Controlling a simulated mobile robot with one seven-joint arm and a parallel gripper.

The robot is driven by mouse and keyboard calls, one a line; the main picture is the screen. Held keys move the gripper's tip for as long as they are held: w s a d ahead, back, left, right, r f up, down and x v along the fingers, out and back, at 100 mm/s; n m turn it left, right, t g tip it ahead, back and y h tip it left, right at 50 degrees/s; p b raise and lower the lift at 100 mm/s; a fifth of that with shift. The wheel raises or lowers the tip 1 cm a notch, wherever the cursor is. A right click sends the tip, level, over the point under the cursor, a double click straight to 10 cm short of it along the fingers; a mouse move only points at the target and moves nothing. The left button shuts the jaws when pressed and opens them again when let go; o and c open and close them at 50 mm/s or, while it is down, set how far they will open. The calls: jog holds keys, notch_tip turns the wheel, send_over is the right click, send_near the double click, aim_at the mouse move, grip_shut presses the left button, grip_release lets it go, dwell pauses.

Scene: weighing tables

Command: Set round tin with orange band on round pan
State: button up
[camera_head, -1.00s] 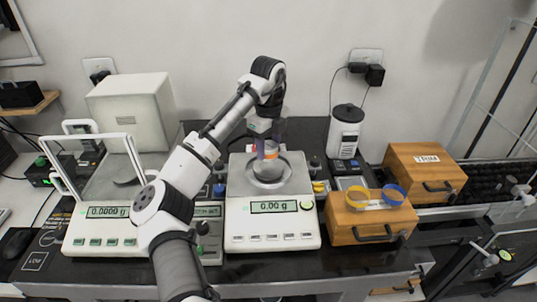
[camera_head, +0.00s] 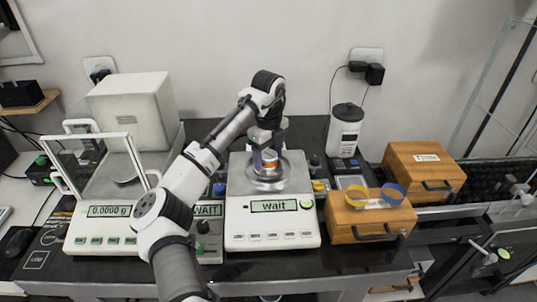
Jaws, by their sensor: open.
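The round tin with the orange band (camera_head: 270,163) is small in the camera_head view and partly hidden by my fingers. It appears to stand upright on the round pan (camera_head: 267,186) of the middle balance (camera_head: 272,226). That balance's display reads "wait". My gripper (camera_head: 264,161) points down over the pan, with its fingers beside the tin. It is open, and the gap between fingers and tin is too small to make out.
A balance with a glass-sided shield (camera_head: 100,218) stands at left, reading 0.0000 g. Small bottles flank the middle balance. At right are a wooden box (camera_head: 366,219) with blue and yellow rings, another wooden box (camera_head: 424,170) and a white-labelled container (camera_head: 345,133).

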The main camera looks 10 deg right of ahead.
aim_at(269, 154)
notch_tip(269, 154, up, 12)
jog(key=shift+r, duration=0.15)
dwell(0.4)
